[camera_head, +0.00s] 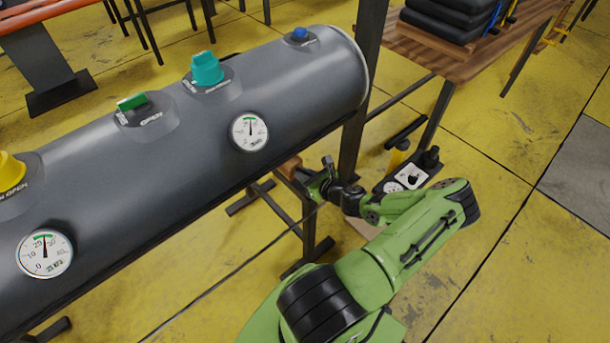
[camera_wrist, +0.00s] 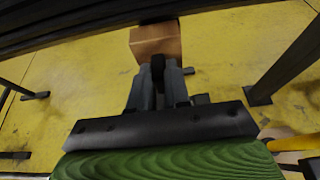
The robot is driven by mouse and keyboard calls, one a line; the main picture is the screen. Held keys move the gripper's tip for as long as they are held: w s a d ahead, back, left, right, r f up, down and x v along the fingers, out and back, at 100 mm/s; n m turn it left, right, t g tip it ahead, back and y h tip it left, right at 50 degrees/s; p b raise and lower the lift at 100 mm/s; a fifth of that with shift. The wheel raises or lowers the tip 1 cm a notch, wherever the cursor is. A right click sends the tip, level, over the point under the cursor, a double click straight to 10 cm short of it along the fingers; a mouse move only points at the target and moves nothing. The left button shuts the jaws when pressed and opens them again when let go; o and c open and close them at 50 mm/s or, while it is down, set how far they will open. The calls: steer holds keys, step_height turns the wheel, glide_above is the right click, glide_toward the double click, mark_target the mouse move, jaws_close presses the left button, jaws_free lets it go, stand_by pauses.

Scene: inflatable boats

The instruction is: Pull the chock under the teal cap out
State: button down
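The teal cap (camera_head: 207,69) stands on top of the long grey tube (camera_head: 300,85). A brown wooden chock (camera_head: 289,166) shows at the tube's underside; the tube hides part of it. In the wrist view the chock (camera_wrist: 156,42) is straight ahead of my fingers, its far side under the dark tube. My gripper (camera_head: 328,172) is low beside the tube, at the chock's near end. In the wrist view my gripper (camera_wrist: 159,72) has its grey fingers close on either side of a dark upright piece in front of the chock. Whether they grip that piece is unclear.
The tube also carries a green cap (camera_head: 132,102), a yellow cap (camera_head: 10,172), a blue cap (camera_head: 300,34) and two gauges. Dark stand legs (camera_head: 308,225) are below and beside my gripper. A wooden bench (camera_head: 520,30) stands behind. Yellow floor is clear at right.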

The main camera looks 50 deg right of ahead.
steer(key=s+p, duration=0.1)
steer(key=s, duration=0.1)
steer(key=s+a+p, duration=0.1)
steer(key=s, duration=0.1)
steer(key=shift+s+r, duration=0.1)
steer(key=shift+s, duration=0.45)
steer(key=shift+f, duration=0.2)
steer(key=c, duration=1.1)
jaws_free()
steer(key=shift+s+a, duration=0.1)
steer(key=shift+s, duration=0.05)
steer(key=shift+r, duration=0.1)
steer(key=p+v, duration=0.3)
steer(key=v, duration=1.2)
steer(key=shift+s+p, duration=0.3)
steer(key=shift+s, duration=0.1)
